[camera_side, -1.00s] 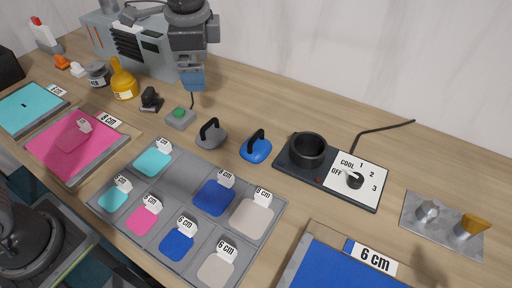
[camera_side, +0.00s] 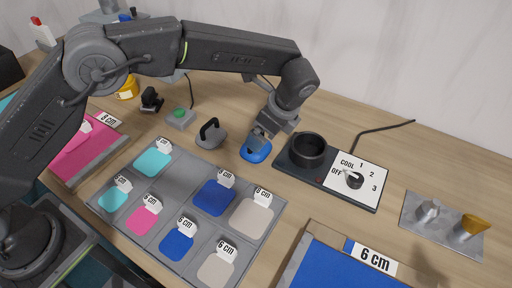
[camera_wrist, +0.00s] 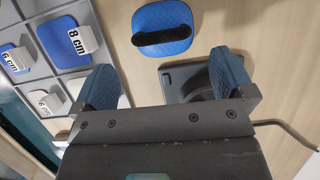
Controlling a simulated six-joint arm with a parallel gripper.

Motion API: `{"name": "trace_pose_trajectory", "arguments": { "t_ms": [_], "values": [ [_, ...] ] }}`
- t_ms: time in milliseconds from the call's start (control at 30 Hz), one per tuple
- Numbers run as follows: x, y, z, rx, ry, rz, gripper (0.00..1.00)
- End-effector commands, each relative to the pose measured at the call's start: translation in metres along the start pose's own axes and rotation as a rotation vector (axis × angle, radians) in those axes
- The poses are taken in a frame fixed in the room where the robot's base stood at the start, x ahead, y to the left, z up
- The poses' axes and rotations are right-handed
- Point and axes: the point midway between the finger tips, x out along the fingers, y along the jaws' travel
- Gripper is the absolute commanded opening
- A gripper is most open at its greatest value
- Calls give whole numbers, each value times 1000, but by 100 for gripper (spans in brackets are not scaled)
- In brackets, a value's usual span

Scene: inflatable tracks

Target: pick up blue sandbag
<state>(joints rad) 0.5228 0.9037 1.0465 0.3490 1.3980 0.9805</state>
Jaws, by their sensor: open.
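The blue sandbag (camera_side: 256,154) is a flat rounded pad with a black arched handle and lies on the wooden table, between the grey sandbag and the black pot unit. In the wrist view the blue sandbag (camera_wrist: 175,17) lies at the top, just beyond the fingertips, with its handle running across the pad. My gripper (camera_side: 261,140) is over the sandbag in the side view and hides most of its handle. In the wrist view my gripper (camera_wrist: 165,78) has its two blue-padded fingers wide apart with nothing between them.
A grey sandbag (camera_side: 209,138) with a black handle stands to the left. The heater base (camera_side: 293,169) with its black pot (camera_side: 309,149) stands close on the right. A grey tray (camera_side: 182,174) of coloured patches lies in front. Bare table lies behind.

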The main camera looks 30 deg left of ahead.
Motion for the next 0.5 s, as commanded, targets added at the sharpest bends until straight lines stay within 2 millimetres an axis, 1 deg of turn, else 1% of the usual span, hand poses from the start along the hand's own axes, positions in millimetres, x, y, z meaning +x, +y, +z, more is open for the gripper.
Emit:
{"name": "trace_pose_trajectory", "arguments": {
  "t_ms": [33,100,367,500],
  "values": [
    [10,0,0,0,-2,3,100],
    [19,0,0,-1,-2,2,100],
    [38,0,0,-2,-1,1,100],
    [60,-2,-1,-3,-1,3,100]
  ]
}}
